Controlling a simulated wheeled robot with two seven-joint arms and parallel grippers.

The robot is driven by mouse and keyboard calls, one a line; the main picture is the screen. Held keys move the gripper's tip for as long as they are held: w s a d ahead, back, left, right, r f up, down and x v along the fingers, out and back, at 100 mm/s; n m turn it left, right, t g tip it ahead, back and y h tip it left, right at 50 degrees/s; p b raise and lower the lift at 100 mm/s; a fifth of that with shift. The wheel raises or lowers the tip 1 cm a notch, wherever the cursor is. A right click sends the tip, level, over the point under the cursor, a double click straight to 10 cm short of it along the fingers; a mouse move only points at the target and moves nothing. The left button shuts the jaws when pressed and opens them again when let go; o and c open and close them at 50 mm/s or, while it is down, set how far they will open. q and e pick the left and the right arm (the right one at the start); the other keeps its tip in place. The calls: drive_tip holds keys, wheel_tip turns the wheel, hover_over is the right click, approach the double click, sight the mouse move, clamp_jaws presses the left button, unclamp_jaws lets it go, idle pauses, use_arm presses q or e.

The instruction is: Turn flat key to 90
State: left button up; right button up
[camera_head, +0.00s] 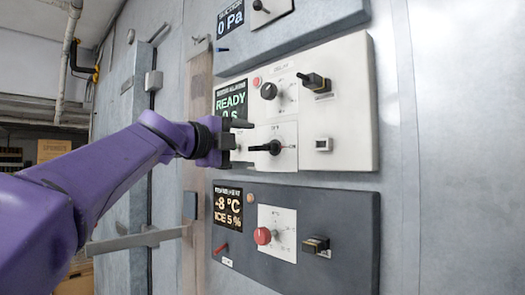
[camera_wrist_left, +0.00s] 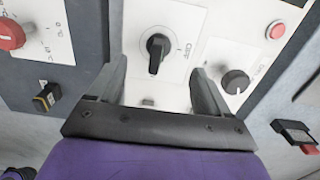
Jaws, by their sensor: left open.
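The flat black key-shaped handle (camera_head: 265,147) sits on a pale dial plate, low on the white panel. It lies roughly level in the head view. In the wrist view the flat key (camera_wrist_left: 157,50) stands between the fingertips, its bar running roughly up and down the picture. "OFF" is printed beside it. My left gripper (camera_head: 243,140) is open just left of the key, with one finger above its level and one below. In the wrist view the left gripper (camera_wrist_left: 157,75) straddles the key's column, and neither finger visibly touches it. My right gripper is out of view.
A "READY" display (camera_head: 231,98) is partly behind my gripper. The dark lower panel has a red knob (camera_head: 263,236).

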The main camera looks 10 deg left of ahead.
use_arm(q)
drive_tip(key=shift+b+v, duration=0.45)
drive_tip(key=shift+v, duration=1)
drive_tip(key=shift+w+a, duration=0.15)
drive_tip(key=shift+a, duration=0.05)
